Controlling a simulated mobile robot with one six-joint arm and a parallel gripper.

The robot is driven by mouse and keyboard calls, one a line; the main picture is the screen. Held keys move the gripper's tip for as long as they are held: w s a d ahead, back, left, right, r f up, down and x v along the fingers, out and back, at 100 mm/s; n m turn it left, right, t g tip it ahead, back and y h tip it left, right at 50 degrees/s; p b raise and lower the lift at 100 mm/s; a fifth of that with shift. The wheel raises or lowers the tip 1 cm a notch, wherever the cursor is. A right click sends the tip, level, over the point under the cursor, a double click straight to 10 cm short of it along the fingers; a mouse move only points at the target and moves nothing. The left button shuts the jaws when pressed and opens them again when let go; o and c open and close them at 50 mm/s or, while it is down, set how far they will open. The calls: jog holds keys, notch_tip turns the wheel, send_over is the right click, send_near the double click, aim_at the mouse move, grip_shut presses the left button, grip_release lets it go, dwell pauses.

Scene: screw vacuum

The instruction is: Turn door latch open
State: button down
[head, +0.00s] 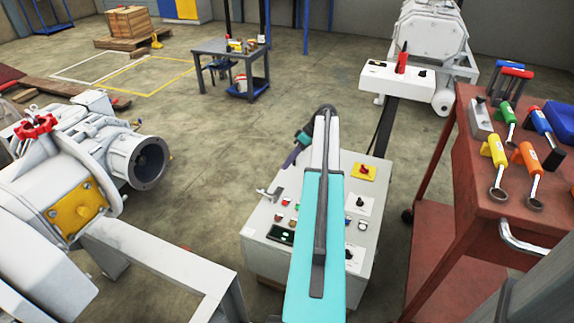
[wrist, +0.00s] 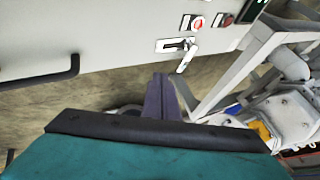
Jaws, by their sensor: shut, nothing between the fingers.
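The door latch is a silver lever on a small plate. In the head view the latch (head: 268,193) sits at the left edge of the grey-white control cabinet (head: 262,247). In the wrist view the latch (wrist: 180,50) shows on the white cabinet face, just above the fingertips, with its lever angled. My gripper (head: 286,167), with purple fingers, is above and beyond the cabinet, up and right of the latch in the head view. In the wrist view my gripper (wrist: 161,78) is shut and empty, apart from the latch. My teal arm covers part of the cabinet panel.
Buttons and a small display (head: 281,234) are on the cabinet panel, near the latch. A black handle (wrist: 45,75) is on the left in the wrist view. A grey machine (head: 95,165) stands left; a red tool cart (head: 470,170) stands right. Open floor lies behind the cabinet.

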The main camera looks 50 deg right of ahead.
aim_at(267, 195)
jog(key=b+x, duration=0.1)
jog(key=x, duration=0.7)
jog(key=shift+a+f, duration=0.15)
jog(key=shift+f, duration=0.1)
jog(key=shift+s+a+r, duration=0.1)
jog(key=shift+a+r, duration=0.05)
jog(key=shift+a, duration=0.7)
jog(key=shift+a+b, duration=0.35)
jog(key=shift+a, duration=0.7)
jog(key=shift+a, duration=0.1)
